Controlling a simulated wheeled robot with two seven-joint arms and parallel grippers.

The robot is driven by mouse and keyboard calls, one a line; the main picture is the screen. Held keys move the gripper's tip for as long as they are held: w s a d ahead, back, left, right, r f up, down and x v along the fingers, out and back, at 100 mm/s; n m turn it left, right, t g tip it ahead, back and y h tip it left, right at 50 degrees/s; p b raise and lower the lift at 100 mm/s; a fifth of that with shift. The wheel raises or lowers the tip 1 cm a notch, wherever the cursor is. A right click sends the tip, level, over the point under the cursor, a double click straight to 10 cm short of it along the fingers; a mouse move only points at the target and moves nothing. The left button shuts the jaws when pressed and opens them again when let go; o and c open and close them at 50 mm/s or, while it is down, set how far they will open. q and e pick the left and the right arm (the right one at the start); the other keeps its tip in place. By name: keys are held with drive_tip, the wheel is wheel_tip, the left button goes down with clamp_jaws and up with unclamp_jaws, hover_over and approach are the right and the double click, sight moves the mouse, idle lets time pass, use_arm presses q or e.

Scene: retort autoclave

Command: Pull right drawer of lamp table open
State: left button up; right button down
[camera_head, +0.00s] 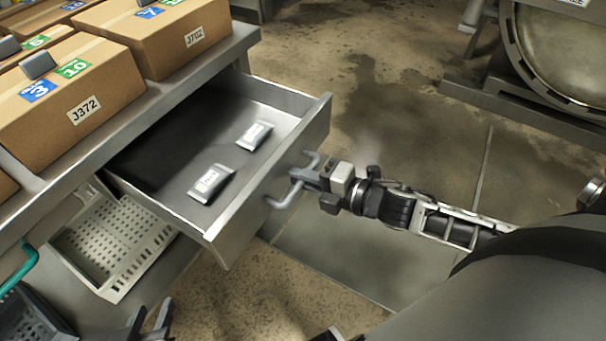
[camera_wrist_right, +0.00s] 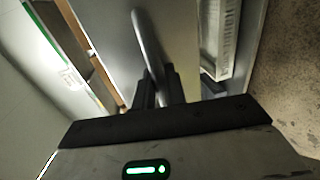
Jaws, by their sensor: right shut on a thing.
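The right drawer (camera_head: 222,232) of the metal lamp table (camera_head: 206,69) stands well open in the head view. Two small grey packets with white labels, one packet (camera_head: 211,183) nearer and one packet (camera_head: 254,135) farther, lie on its floor. My right gripper (camera_head: 300,179) is shut on the drawer's bar handle (camera_head: 282,199) at the front panel. In the right wrist view the handle (camera_wrist_right: 144,40) runs down between the fingers (camera_wrist_right: 158,88). At the bottom left of the head view, my left gripper (camera_head: 150,318) shows only its dark fingertips, apart from the drawer.
Cardboard boxes, among them one marked J372 (camera_head: 72,92) and one marked J702 (camera_head: 160,38), stand on the table top. A white perforated basket (camera_head: 112,245) is below the drawer. A round metal vessel (camera_head: 562,45) stands at the upper right. The floor before the drawer is clear.

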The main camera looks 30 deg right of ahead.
drive_tip(key=c, duration=1.5)
unclamp_jaws()
drive_tip(key=shift+c, duration=0.2)
drive_tip(key=p+v, duration=0.1)
drive_tip(key=v, duration=1.5)
drive_tip(key=shift+w+d+f, duration=0.1)
drive_tip(key=shift+w, duration=0.05)
